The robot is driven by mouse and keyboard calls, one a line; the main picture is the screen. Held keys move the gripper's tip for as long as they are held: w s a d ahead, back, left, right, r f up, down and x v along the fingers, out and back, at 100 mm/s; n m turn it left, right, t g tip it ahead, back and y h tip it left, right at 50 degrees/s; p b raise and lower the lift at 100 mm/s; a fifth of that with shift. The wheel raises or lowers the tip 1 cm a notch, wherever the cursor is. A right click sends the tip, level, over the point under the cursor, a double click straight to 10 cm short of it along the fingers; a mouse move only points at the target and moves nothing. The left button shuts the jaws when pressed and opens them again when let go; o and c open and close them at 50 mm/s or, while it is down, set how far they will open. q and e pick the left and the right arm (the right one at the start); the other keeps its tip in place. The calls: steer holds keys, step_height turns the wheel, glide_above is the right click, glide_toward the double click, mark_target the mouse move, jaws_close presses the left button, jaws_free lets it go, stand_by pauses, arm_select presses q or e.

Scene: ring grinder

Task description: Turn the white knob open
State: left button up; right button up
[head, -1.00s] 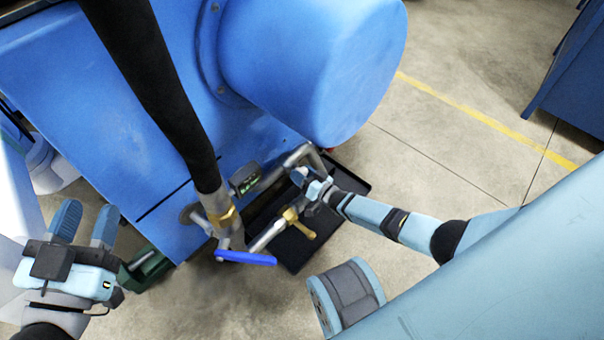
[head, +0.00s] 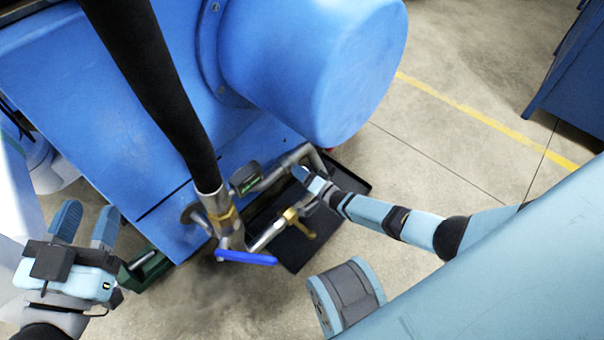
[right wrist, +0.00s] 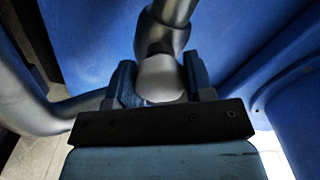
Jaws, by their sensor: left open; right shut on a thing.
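The white knob (right wrist: 162,80) shows as a pale rounded end on a grey metal pipe in the right wrist view. My right gripper (right wrist: 162,68) is shut on it, with one blue finger on each side. In the head view my right gripper (head: 306,178) is at the pipework under the blue machine, and the knob is hidden or too small to make out. My left gripper (head: 80,222) is open and empty at the left, away from the pipes.
The blue machine (head: 110,110) with its round housing stands over the pipes. A black hose (head: 150,90) runs down to a brass fitting. A blue lever (head: 246,258) and a brass valve handle (head: 300,226) are close by. A black tray (head: 290,255) lies below. Open floor is at right.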

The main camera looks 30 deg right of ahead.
stand_by(0.4)
steer(key=o, duration=0.7)
steer(key=shift+o, duration=1.2)
arm_select(q)
steer(key=shift+s+d+f+n+g+y+p, duration=0.25)
steer(key=shift+s+d+n+g+p, duration=0.25)
steer(key=shift+n+p, duration=0.55)
steer(key=shift+s+d+f+n+g+y+p, duration=0.25)
steer(key=shift+s+n+p, duration=0.35)
steer(key=shift+p, duration=0.8)
arm_select(e)
steer(key=v, duration=1.4)
arm_select(q)
steer(key=shift+r, duration=0.25)
